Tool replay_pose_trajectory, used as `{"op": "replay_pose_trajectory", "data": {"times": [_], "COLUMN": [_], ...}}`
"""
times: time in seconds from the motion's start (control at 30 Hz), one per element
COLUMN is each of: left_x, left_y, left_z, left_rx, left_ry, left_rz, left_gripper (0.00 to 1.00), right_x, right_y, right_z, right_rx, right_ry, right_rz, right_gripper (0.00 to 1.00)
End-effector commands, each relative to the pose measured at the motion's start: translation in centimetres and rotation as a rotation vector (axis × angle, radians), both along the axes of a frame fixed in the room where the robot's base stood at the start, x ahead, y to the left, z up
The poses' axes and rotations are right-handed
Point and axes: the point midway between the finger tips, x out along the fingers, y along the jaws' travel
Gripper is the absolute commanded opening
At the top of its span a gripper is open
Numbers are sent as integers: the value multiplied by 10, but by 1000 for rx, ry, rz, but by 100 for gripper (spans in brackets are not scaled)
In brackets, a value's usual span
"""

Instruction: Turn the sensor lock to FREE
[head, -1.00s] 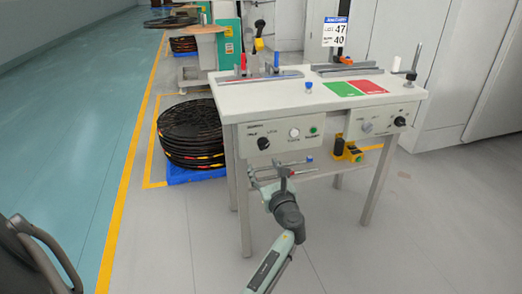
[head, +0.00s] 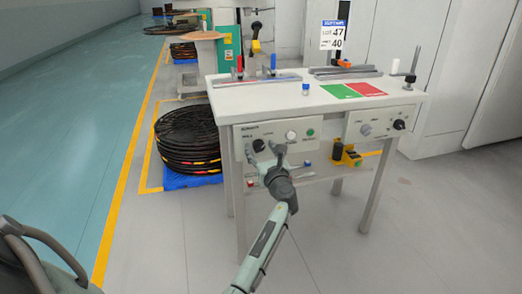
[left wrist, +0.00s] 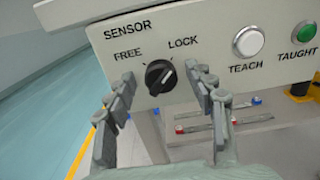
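The sensor lock is a black round knob (left wrist: 158,77) on a light panel (left wrist: 203,40) marked SENSOR, with FREE at its upper left and LOCK at its upper right. Its white mark appears to point up and right, towards LOCK. The knob also shows in the head view (head: 259,145). My left gripper (left wrist: 159,73) is open, its fingers to the left and right of the knob. No clear contact with the knob shows. In the head view my left gripper (head: 267,152) is in front of the panel's left part. My right gripper is not in view.
Right of the knob are a white TEACH button (left wrist: 247,41) and a green TAUGHT button (left wrist: 304,31). The table top (head: 270,98) overhangs the panel. Red and blue-ended rods (left wrist: 225,122) lie below the panel. A second panel (head: 380,123) is on the right.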

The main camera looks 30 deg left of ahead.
Motion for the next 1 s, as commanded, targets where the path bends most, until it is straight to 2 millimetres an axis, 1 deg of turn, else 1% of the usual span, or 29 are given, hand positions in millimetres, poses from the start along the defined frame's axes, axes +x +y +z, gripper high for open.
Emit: {"op": "replay_pose_trajectory", "data": {"times": [0.03,0.3,0.37,0.4,0.6,0.77,0.87,0.93,1.0], "left_x": [0,0,0,0,-1,-1,-1,-1,-1], "left_y": [0,0,0,0,0,0,1,0,0], "left_z": [0,0,0,0,-1,-1,-2,-2,-3], "left_rx": [0,0,0,0,-10,-47,-86,-120,-158], "left_ry": [0,0,0,0,-12,-55,-102,-141,-186], "left_rz": [0,1,1,1,1,2,2,1,1], "left_gripper": [47,13,6,4,4,4,4,4,4], "right_x": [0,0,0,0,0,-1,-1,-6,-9], "right_y": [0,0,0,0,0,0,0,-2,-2], "right_z": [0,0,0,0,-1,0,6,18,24], "right_rx": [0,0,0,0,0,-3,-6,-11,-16], "right_ry": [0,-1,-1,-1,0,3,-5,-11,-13], "right_rz": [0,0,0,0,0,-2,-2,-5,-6], "right_gripper": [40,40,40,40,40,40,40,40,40]}}
